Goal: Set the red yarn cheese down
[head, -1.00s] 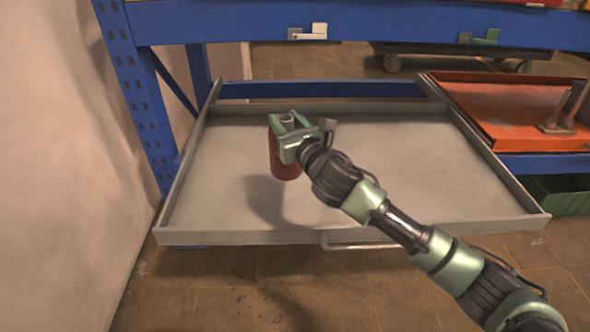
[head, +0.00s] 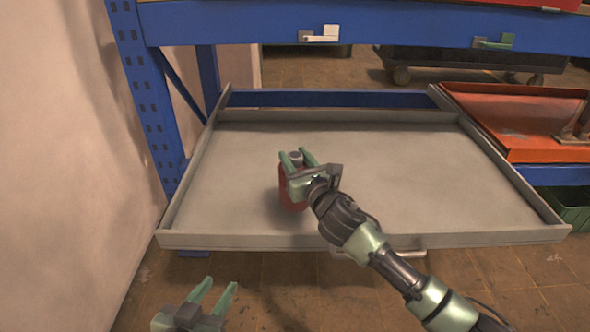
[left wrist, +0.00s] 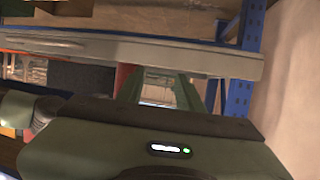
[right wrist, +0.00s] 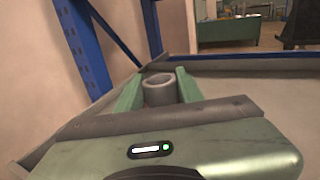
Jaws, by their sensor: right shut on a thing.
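The red yarn cheese (head: 291,196) is a dark red upright cylinder with a grey tube top, in or just above the front left part of the grey drawer tray (head: 400,170). I cannot tell if its base touches the tray. My right gripper (head: 300,158) is shut on it, with the fingers on both sides of the grey tube (right wrist: 160,88) in the right wrist view. My left gripper (head: 214,292) is low in the head view, in front of the tray, with its fingers apart and nothing between them. A red bit of the cheese shows in the left wrist view (left wrist: 124,76).
The tray has low raised walls, and the rest of its floor is bare. A blue rack post (head: 150,110) and a pale wall (head: 60,150) stand to the left. An orange tray (head: 515,125) and a green bin (head: 570,212) are at the right.

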